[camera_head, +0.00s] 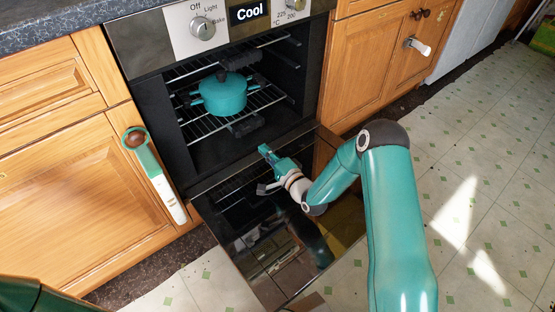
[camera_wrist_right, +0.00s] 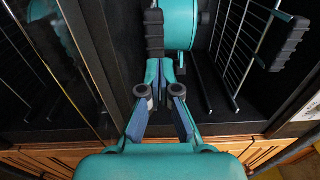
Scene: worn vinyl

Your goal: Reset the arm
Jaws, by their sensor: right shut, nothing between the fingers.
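My right gripper (camera_head: 266,151) is just in front of the oven opening, above the lowered oven door (camera_head: 275,262). In the right wrist view the gripper (camera_wrist_right: 163,72) has its fingers together, with nothing seen between them. A teal pot (camera_head: 222,95) with a lid stands on the wire rack (camera_head: 262,98) inside the oven. The pot (camera_wrist_right: 178,28) also shows beyond the fingertips in the right wrist view, and no contact is clear. My left gripper is out of view.
The oven's dial (camera_head: 202,28) is beside a display (camera_head: 250,12) reading "Cool". A teal and white handled item (camera_head: 158,180) hangs on the left cabinet. A small white item (camera_head: 418,46) hangs on the right cabinet. Tiled floor (camera_head: 490,150) on the right is clear.

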